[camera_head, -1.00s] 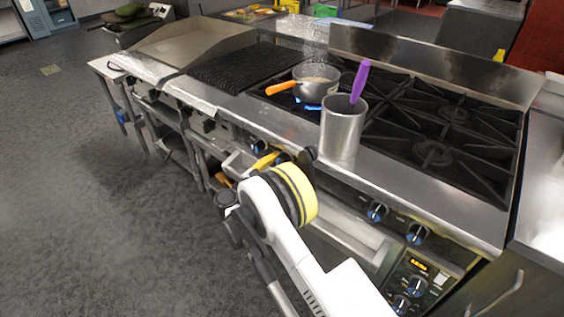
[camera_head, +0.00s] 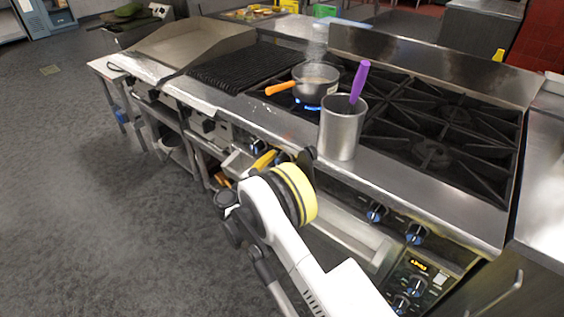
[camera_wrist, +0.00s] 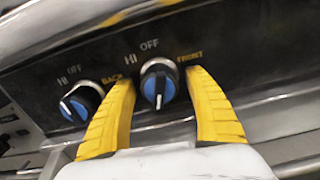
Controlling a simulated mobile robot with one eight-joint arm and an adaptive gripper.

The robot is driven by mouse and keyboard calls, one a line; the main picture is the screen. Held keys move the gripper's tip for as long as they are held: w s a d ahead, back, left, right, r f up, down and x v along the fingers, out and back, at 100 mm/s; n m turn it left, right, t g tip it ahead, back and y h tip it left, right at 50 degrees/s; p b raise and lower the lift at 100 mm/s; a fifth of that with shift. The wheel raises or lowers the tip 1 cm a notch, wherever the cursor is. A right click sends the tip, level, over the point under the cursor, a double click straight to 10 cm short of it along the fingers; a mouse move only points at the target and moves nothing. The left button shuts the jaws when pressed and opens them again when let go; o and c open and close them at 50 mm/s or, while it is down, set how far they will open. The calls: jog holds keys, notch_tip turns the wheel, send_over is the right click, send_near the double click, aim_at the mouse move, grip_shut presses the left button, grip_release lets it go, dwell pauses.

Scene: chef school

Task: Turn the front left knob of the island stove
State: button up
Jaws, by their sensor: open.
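In the wrist view, a black knob with a blue face and white pointer line (camera_wrist: 158,86) sits under the labels "HI", "OFF" and "FRONT". Its pointer line points down, away from "OFF". The yellow fingers of my gripper (camera_wrist: 160,90) are open on either side of this knob, with the knob between their tips. I cannot tell whether they touch it. A second blue-faced knob, labelled "BACK" (camera_wrist: 82,103), is just outside the left finger. In the head view, my gripper (camera_head: 264,160) is at the stove front, mostly hidden behind my arm.
The stove top holds a pot with an orange handle (camera_head: 315,82) over a blue flame. A metal canister (camera_head: 342,130) with a purple-handled utensil (camera_head: 359,80) stands near the front edge. More knobs (camera_head: 376,212) line the front panel at right. The floor at left is clear.

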jog(key=shift+a, duration=0.1)
jog(key=v, duration=1.1)
jog(key=shift+s+a, duration=0.25)
jog(key=shift+s, duration=0.1)
